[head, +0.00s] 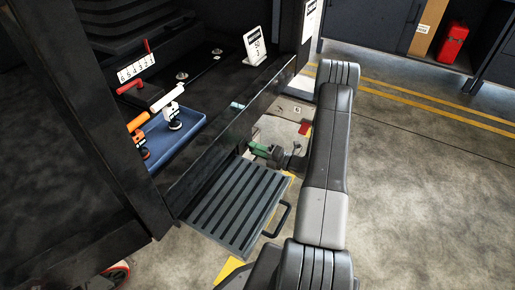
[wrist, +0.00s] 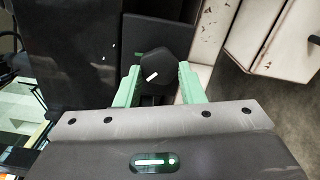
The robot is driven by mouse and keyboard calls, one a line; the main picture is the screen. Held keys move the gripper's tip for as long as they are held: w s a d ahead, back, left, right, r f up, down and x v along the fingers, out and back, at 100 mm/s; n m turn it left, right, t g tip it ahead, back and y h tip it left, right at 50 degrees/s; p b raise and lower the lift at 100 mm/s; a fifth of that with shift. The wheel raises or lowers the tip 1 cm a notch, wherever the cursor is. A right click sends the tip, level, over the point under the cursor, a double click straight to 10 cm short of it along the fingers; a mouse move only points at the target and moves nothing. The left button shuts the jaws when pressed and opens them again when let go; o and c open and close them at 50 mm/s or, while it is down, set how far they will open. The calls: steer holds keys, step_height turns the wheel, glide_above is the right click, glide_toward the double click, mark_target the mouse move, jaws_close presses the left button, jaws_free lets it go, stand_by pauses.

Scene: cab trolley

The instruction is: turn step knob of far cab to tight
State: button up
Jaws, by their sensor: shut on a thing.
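The step knob (wrist: 157,70) is black with rounded corners and a white pointer line. In the wrist view it sits between the pale green fingers of my gripper (wrist: 158,78). The pointer slants from lower left to upper right. The fingers press on the knob from both sides, so my gripper is shut on it. In the head view my gripper (head: 260,150) shows green fingers at the cab's side, just beyond the ribbed step (head: 238,208). The knob itself cannot be made out there. Any marks around the knob are not readable.
The step has a dark loop handle (head: 280,219) on its right side. Above it, a blue tray (head: 178,141) and a sign card (head: 255,46) stand on the cab's shelf. White boxes (wrist: 278,38) are close right of the knob. Open floor lies right of my arm.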

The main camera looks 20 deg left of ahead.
steer(key=shift+r+m+p, duration=0.15)
steer(key=shift+m+p, duration=1.1)
steer(key=shift+m, duration=3.85)
steer(key=o, duration=1)
steer(key=shift+d, duration=0.1)
steer(key=d, duration=0.9)
steer(key=s+d+p, duration=0.1)
steer(key=d, duration=0.3)
steer(key=shift+d, duration=0.3)
